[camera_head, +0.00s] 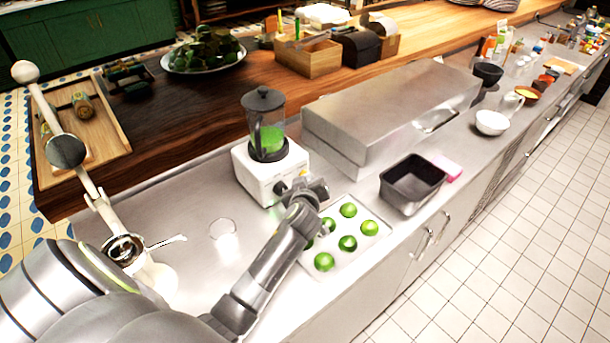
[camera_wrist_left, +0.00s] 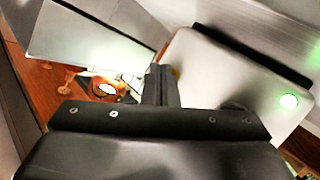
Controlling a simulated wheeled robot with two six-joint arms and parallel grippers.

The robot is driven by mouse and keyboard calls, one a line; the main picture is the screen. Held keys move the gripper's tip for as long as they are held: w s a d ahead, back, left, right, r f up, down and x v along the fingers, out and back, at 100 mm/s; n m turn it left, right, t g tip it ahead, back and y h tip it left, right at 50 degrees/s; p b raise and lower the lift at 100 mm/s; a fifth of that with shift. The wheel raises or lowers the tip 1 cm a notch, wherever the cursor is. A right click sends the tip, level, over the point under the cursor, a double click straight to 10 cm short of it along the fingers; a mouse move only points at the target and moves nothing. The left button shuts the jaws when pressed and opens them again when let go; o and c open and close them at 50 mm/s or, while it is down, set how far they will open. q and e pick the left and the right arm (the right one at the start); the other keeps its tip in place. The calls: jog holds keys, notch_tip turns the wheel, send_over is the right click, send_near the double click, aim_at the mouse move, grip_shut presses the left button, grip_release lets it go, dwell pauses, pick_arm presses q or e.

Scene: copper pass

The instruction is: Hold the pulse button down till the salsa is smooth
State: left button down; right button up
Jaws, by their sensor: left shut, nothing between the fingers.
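The blender has a white base (camera_head: 250,174) and a clear jug (camera_head: 266,140) with green salsa in it and a dark lid. It stands upright on the steel counter. My left gripper (camera_head: 284,188) is at the front right of the base, fingers shut with nothing between them. In the left wrist view the shut fingertips (camera_wrist_left: 160,82) lie against or just in front of a pale grey surface, which looks like the base. A bright green spot (camera_wrist_left: 288,101) shows on it. The pulse button is hidden or too small to tell, so I cannot tell whether it is pressed. My right gripper is out of view.
A white tray (camera_head: 355,258) of several limes lies right beside my left arm. A steel box (camera_head: 390,105) stands behind, with a black bin (camera_head: 412,182) to its right. A citrus press (camera_head: 97,195) stands at the left. The counter left of the blender is mostly clear.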

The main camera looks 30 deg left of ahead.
pick_arm(q)
jog(key=shift+s+d, duration=0.3)
jog(key=shift+d, duration=0.5)
jog(key=shift+s+d+b, duration=0.2)
jog(key=shift+s+d, duration=0.1)
jog(key=shift+d, duration=0.5)
jog(key=shift+s+d+b, duration=0.25)
jog(key=shift+d, duration=0.5)
jog(key=shift+s+d+b, duration=0.2)
jog(key=shift+s+d, duration=0.1)
jog(key=shift+d, duration=0.5)
